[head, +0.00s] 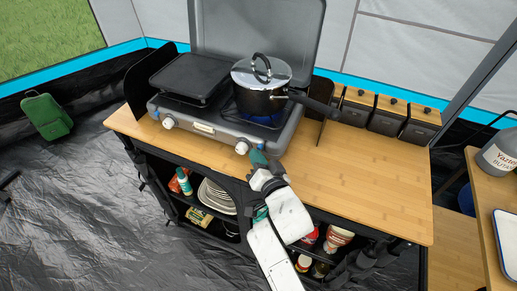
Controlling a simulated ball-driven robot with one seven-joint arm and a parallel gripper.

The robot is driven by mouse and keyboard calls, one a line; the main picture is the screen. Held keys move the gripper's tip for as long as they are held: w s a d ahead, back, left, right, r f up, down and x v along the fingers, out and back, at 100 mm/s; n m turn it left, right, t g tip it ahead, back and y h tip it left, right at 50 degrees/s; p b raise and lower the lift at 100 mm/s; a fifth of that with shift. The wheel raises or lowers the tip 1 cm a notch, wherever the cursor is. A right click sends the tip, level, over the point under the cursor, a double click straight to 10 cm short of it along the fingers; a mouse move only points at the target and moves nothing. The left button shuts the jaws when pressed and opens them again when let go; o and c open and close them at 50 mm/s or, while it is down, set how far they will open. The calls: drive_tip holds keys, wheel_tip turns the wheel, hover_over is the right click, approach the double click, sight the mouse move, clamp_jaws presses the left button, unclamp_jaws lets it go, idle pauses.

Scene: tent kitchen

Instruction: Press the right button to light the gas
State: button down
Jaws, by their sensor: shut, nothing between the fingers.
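The camping stove (285,139) stands on the wooden counter with its lid up. Its right button, a white knob (241,147), is on the front face near the right end. A left knob (168,123) is on the same face. A blue glow like a flame (262,119) shows at the right burner, under the pot (262,100). My gripper (257,157) is shut and empty, just right of the right knob at the stove's front edge. I cannot tell whether it touches the knob or the stove. My arm reaches up from below.
A black griddle plate (190,76) covers the left burner. The pot's handle (312,103) points right. Lidded containers (387,115) line the back right. The counter's right part (370,175) is clear. Plates (216,196) and bottles fill the shelves below.

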drive_tip(key=shift+s+a+b, duration=0.2)
drive_tip(key=shift+s+b, duration=0.15)
drive_tip(key=shift+s, duration=0.25)
drive_tip(key=s+b, duration=0.1)
drive_tip(key=s+a+b, duration=0.1)
drive_tip(key=s, duration=0.1)
drive_tip(key=s+b, duration=0.1)
drive_tip(key=shift+s+a, duration=0.35)
drive_tip(key=shift+s, duration=0.05)
idle(0.7)
